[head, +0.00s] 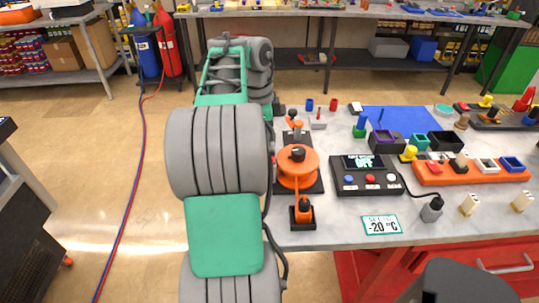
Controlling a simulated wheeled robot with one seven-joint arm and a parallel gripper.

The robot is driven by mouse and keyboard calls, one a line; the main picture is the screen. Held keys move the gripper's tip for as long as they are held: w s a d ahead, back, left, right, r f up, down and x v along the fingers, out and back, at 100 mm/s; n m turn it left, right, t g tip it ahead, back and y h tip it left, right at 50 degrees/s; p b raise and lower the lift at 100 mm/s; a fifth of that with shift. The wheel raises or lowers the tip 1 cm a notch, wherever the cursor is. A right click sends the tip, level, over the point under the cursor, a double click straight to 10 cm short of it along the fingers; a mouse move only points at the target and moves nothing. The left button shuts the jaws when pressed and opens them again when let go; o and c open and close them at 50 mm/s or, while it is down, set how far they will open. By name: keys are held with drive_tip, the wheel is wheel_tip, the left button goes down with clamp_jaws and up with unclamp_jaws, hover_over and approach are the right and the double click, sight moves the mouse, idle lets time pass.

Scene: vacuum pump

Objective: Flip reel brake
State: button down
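An orange reel (298,168) with a dark central knob lies on a black base plate on the grey bench, just right of my arm. Behind it on the plate stands a small orange and black part (293,118). In front of the plate, an upright orange piece with a black top (303,212) stands on its own square black base. I cannot tell which small part is the reel brake or how it is set. My gripper's fingers are hidden behind my arm.
Right of the reel is a black control box (367,176) with a small screen and several buttons. The floor left of my arm is clear except for hoses.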

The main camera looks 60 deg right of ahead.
sight(269, 151)
drive_tip(key=shift+f+b, duration=0.8)
drive_tip(key=shift+f, duration=0.05)
drive_tip(key=shift+r, duration=0.1)
wheel_tip(269, 151, up, 7)
drive_tip(key=p, duration=0.6)
drive_tip(key=shift+p, duration=0.35)
